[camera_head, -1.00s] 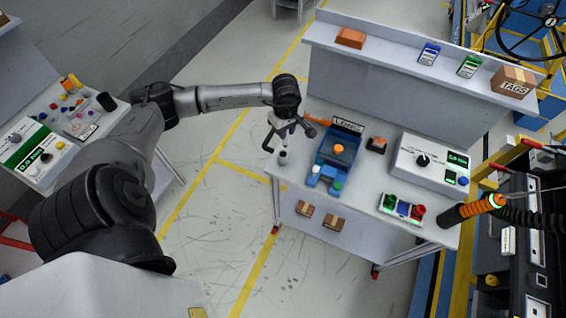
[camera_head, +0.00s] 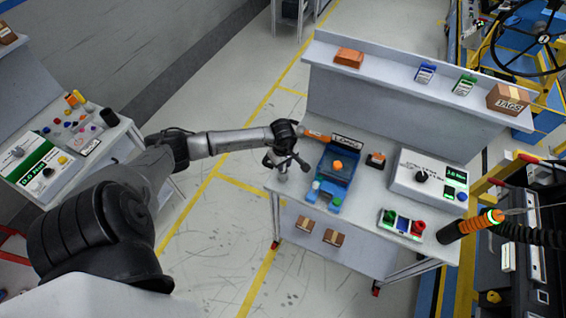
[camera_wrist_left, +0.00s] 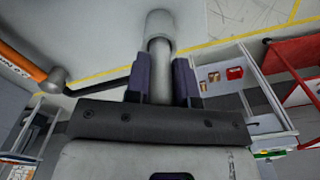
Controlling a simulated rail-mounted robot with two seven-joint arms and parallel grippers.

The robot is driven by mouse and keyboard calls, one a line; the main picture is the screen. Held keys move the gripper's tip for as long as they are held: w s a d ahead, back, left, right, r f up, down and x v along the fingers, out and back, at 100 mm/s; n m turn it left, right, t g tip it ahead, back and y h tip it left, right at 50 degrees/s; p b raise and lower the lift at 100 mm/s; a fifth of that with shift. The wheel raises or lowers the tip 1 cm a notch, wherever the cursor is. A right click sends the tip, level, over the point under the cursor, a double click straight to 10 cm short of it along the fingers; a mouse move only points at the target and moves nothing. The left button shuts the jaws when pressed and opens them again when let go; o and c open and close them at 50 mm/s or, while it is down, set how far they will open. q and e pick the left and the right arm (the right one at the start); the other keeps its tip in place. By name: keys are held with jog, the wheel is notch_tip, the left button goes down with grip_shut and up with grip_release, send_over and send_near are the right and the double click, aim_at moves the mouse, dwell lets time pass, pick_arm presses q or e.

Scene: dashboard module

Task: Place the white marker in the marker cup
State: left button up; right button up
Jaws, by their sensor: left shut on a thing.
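My left gripper (camera_head: 277,165) hangs beside the left edge of the right-hand bench in the head view. In the left wrist view its two purple fingers (camera_wrist_left: 160,80) are shut on the white marker (camera_wrist_left: 159,54), a pale grey-white cylinder with a wider end pointing away from the gripper. The marker's pale end (camera_head: 283,177) shows small below the gripper in the head view. A black cup-like cylinder (camera_head: 109,117) stands at the right edge of the left bench, far from the gripper; I cannot tell for certain that it is the marker cup. My right gripper is not in view.
The right bench (camera_head: 375,212) bears a blue fixture (camera_head: 335,172), a white meter box (camera_head: 428,180) and a button block (camera_head: 401,223). Its raised shelf (camera_head: 385,75) holds boxes. The left bench (camera_head: 118,148) bears a green-white panel (camera_head: 45,170) and small coloured parts. Open floor lies between.

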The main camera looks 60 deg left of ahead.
pick_arm(q)
jog(key=shift+f, duration=0.15)
jog(key=o, duration=0.9)
